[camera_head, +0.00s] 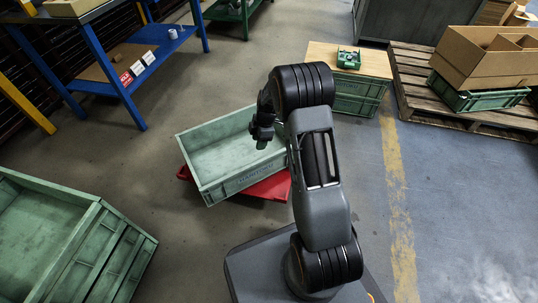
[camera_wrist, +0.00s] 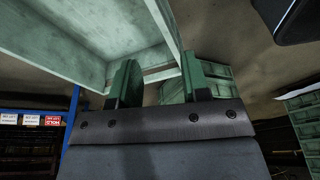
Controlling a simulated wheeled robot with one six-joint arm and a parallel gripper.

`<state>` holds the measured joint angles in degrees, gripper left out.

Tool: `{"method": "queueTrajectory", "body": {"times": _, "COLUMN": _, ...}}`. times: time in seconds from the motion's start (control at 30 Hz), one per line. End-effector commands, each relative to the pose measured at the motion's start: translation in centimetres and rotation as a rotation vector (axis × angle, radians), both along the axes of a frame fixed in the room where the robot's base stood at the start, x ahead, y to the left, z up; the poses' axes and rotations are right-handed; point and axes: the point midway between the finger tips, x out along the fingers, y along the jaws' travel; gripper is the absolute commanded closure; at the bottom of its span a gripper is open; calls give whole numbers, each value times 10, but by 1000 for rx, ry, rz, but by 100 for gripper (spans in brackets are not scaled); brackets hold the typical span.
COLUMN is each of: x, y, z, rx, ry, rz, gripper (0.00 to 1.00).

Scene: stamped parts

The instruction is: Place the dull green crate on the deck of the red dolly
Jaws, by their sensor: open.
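The dull green crate (camera_head: 225,150) stands open and empty over the red dolly (camera_head: 270,188). Parts of the dolly show at the crate's left and front right; the rest of the deck is hidden under it. The crate looks upright and sits askew to the dolly. My gripper (camera_head: 262,134) is at the crate's right end, by its rim. In the wrist view my gripper (camera_wrist: 158,78) is open, and the crate (camera_wrist: 95,35) fills the upper left, with its wall running down near the fingers. Whether the fingers touch it cannot be told.
A stack of green crates (camera_head: 75,245) stands at the lower left. A board-topped crate stack (camera_head: 355,98) is behind my arm. A blue-framed bench (camera_head: 105,65) is at the upper left. A wooden pallet (camera_head: 415,85) holds boxes at the upper right. Floor is clear beside the yellow line.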

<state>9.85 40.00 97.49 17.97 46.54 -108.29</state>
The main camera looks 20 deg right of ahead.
Motion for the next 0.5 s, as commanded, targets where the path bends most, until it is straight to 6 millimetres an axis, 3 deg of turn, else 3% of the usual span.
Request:
{"method": "queueTrajectory", "body": {"times": 0.03, "x": -9, "y": 6, "z": 30, "rx": -17, "ry": -2, "rz": -86, "gripper": 57}}
{"method": "queueTrajectory", "body": {"times": 0.2, "x": -61, "y": 23, "z": 110, "rx": -65, "ry": 16, "rz": -474, "gripper": 57}}
{"method": "queueTrajectory", "body": {"times": 0.33, "x": -110, "y": 33, "z": 152, "rx": -80, "ry": 15, "rz": -776, "gripper": 57}}
{"method": "queueTrajectory", "body": {"times": 0.5, "x": -167, "y": 40, "z": 181, "rx": -67, "ry": 0, "rz": -1115, "gripper": 57}}
